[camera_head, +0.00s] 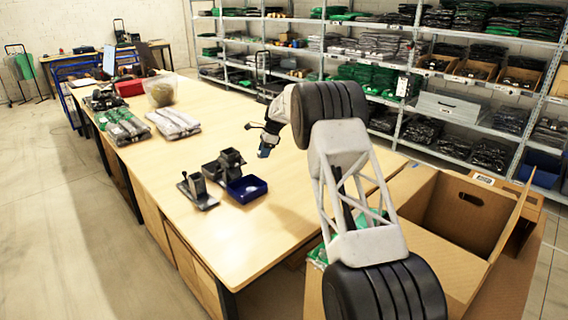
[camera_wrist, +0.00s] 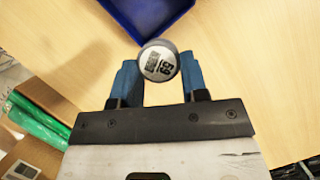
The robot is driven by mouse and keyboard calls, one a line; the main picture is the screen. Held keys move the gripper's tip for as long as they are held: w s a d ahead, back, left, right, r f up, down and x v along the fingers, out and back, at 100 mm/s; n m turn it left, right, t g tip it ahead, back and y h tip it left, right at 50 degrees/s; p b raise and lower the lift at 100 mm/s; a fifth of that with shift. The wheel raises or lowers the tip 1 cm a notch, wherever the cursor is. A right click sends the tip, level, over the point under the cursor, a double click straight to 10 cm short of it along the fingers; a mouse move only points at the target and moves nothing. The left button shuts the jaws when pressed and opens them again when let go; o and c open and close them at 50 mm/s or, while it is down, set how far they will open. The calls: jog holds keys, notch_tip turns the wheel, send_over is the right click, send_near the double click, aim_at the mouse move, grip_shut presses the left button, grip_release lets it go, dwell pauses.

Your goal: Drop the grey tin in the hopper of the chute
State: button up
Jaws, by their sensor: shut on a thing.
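The grey tin (camera_wrist: 159,62) is held between the two blue fingers of my gripper (camera_wrist: 158,80) in the wrist view; its round, pale labelled end faces the camera. In the head view my gripper (camera_head: 264,150) is above the table, to the right of the chute; I cannot make out the tin there. The chute is a dark unit whose raised hopper (camera_head: 231,157) stands behind a blue tray (camera_head: 247,188). In the wrist view a blue tray (camera_wrist: 146,22) shows at the top edge, beyond the tin; the hopper is not visible there.
A dark stand on a flat base (camera_head: 198,192) is left of the chute. Bagged garments (camera_head: 173,122), a clear bowl (camera_head: 160,92) and a red box (camera_head: 129,88) lie farther back on the table (camera_head: 240,240). An open cardboard box (camera_head: 470,215) is at right. The table front is clear.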

jog(key=w+a+r+m+t, duration=0.1)
jog(key=a+r+m, duration=0.1)
jog(key=a, duration=0.5)
jog(key=w+a+r+m, duration=0.2)
jog(key=a+r, duration=0.2)
jog(key=a, duration=0.3)
jog(key=shift+a+m+t, duration=0.3)
jog(key=shift+a+t, duration=0.05)
jog(key=shift+t, duration=0.05)
jog(key=shift+f, duration=0.2)
jog(key=shift+y, duration=0.3)
jog(key=shift+f, duration=2.05)
jog(key=o, duration=1)
jog(key=shift+r, duration=0.1)
jog(key=shift+v, duration=3.8)
jog(key=shift+r, duration=0.1)
